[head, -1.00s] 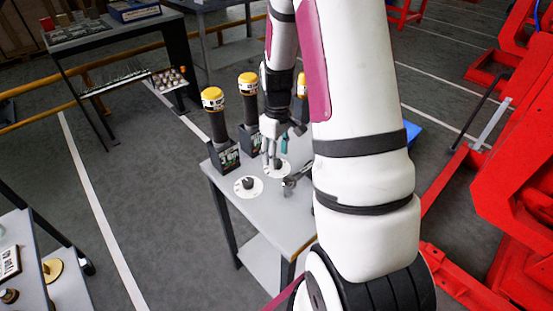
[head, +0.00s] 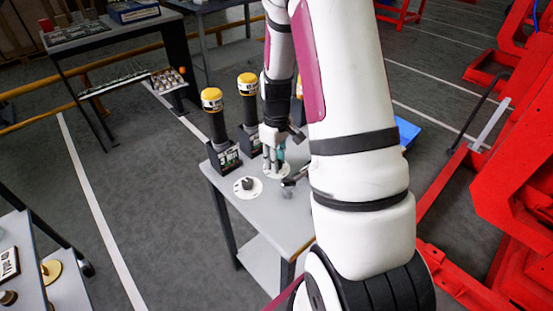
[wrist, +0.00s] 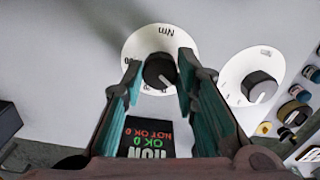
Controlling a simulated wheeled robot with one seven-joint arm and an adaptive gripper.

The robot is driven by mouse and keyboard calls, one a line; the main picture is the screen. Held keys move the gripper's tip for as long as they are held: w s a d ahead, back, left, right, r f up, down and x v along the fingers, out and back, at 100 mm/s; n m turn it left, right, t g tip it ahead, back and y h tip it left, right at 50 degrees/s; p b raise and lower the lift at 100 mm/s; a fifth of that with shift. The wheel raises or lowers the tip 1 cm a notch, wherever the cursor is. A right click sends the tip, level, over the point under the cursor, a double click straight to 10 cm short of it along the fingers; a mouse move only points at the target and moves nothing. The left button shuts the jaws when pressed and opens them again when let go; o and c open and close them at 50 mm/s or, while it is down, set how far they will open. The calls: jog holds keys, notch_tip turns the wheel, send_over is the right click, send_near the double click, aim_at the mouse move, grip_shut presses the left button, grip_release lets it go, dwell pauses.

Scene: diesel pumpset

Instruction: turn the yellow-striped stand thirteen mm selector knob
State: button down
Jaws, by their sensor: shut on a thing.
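My gripper (head: 274,158) is lowered onto the farther of two white dials (head: 278,173) on the grey table. In the wrist view its fingers (wrist: 159,72) stand on either side of a dark round knob (wrist: 158,70) and close on it. The knob has a pale pointer mark, and its white dial (wrist: 145,42) reads "Nm". A second dial with a grey knob (wrist: 259,86) is to the right, apart from the fingers; the head view shows a free dial knob (head: 248,184) nearer the camera. I cannot make out a yellow-striped stand or a thirteen mm marking.
Yellow-topped black tools (head: 213,115) (head: 248,100) stand upright in dark holders behind the dials. My arm hides the table's right side.

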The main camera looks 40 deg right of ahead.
jog(key=shift+m, duration=0.3)
jog(key=m, duration=1.3)
dwell(0.5)
jog(key=c, duration=1.3)
grip_release()
notch_tip(320, 180, up, 12)
